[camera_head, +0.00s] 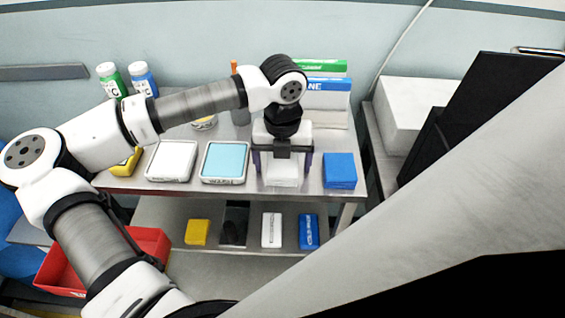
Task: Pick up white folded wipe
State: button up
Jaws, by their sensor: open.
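A white folded wipe (283,173) lies on the upper steel shelf, near its front edge, between a light-blue pad in a white tray and a blue block. My gripper (283,171) points down right over the wipe. Its two dark fingers are apart, one on the left and one on the right of the wipe. The gripper body hides the wipe's rear part. I cannot tell whether the fingers touch it.
The light-blue pad (226,160) and a white tray (171,161) stand to the left. The blue block (340,170) is close on the right. Bottles (143,78) and boxes (328,86) stand behind. A lower shelf holds several small items. A red bin (145,240) is at lower left.

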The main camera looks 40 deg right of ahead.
jog(key=c, duration=1)
jog(key=shift+r, duration=0.15)
jog(key=shift+c, duration=0.2)
notch_tip(320, 180, up, 20)
jog(key=b, duration=0.3)
jog(key=shift+b, duration=0.35)
